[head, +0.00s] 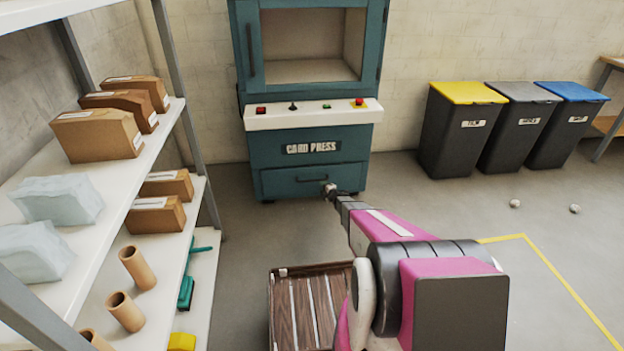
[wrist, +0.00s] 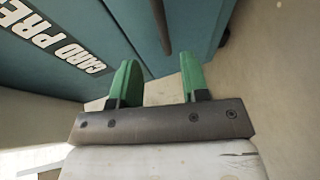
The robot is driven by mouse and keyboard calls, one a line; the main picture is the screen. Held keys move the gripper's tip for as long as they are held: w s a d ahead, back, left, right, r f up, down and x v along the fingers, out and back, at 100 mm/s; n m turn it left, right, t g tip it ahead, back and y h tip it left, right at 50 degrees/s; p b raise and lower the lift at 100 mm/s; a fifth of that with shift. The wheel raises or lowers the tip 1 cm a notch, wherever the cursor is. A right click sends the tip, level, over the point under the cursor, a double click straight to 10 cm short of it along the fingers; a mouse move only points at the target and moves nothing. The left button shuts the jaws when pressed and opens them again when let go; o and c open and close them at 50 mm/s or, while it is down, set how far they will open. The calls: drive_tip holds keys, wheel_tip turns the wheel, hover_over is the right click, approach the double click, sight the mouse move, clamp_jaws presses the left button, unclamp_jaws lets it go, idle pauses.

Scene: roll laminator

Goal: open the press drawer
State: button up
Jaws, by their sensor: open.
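The teal card press (head: 310,150) stands against the back wall. Its drawer (head: 285,183) is the low front panel under the "CARD PRESS" label, and it looks shut. The drawer's dark bar handle (head: 311,180) is partly covered by my arm's end. My gripper (head: 328,187) is at the right part of the drawer front. In the wrist view, my gripper's green fingers (wrist: 157,63) are apart with nothing held. A dark bar that looks like the handle (wrist: 160,22) lies just past the fingertips, in line with the gap. I cannot tell whether it is between them.
A shelf (head: 150,195) with boxes and tubes stands on the left. A slatted crate (head: 275,310) is on the floor beside my arm. Several bins (head: 455,135) stand right of the press. Small white balls (head: 515,203) lie on the floor at right.

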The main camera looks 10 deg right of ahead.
drive_tip(key=x, duration=1.1)
drive_tip(key=shift+f, duration=0.1)
drive_tip(key=shift+a, duration=0.1)
clamp_jaws()
